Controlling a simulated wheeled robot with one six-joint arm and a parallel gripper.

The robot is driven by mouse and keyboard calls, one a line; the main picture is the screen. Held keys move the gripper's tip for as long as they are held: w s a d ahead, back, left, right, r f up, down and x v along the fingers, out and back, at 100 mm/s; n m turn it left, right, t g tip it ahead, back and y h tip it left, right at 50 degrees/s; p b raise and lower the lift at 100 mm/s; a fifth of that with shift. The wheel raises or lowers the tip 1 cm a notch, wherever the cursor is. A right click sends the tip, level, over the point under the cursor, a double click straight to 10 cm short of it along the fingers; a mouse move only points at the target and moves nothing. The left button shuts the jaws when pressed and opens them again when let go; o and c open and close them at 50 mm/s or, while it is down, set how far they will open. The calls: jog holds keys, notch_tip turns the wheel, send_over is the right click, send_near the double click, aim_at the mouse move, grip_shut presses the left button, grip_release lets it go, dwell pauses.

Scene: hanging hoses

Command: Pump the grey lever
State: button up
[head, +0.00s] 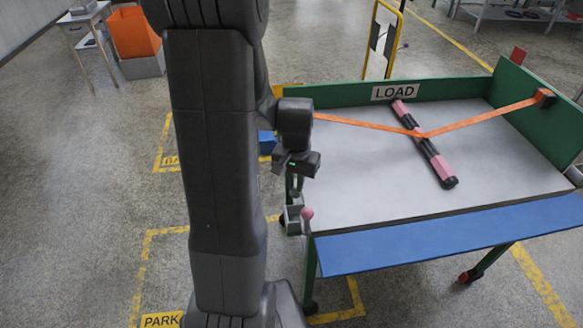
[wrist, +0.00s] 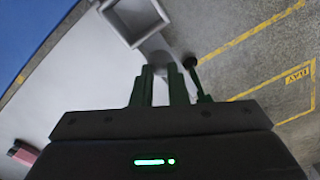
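A small grey box-shaped fitting (head: 293,214) sits at the left edge of the load table; in the wrist view it shows as an open square box (wrist: 136,20) with a grey part below it. A dark-knobbed rod (wrist: 191,63) stands to the right of my fingers in the wrist view. I cannot tell for sure which part is the grey lever. My gripper (wrist: 160,85) hangs above the fitting, fingers apart with a narrow gap, holding nothing that I can see. Its fingertips are hidden in the head view.
The green-walled table (head: 350,190) carries a pink and black roll (head: 434,157) under an orange strap (head: 478,121). A blue panel (head: 440,235) runs along its front. A blue object (head: 267,142) is behind my gripper.

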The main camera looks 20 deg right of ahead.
jog(key=shift+f+b, duration=0.75)
jog(key=shift+f, duration=0.25)
jog(key=shift+w+r+p, duration=0.15)
jog(key=shift+r+p, duration=2.05)
jog(key=shift+r, duration=0.55)
jog(key=shift+w+d+r+p, duration=0.1)
jog(key=shift+w+r+p, duration=0.25)
jog(key=shift+r+p, duration=0.25)
jog(key=shift+w+d+r+p, duration=0.1)
jog(key=shift+w+r+p, duration=0.2)
jog(key=shift+r+p, duration=0.35)
jog(key=shift+w+d+r+p, duration=0.1)
jog(key=shift+w+r+p, duration=0.3)
jog(key=shift+r, duration=0.35)
jog(key=shift+r, duration=0.1)
jog(key=shift+r+p, duration=1.9)
jog(key=shift+r, duration=0.55)
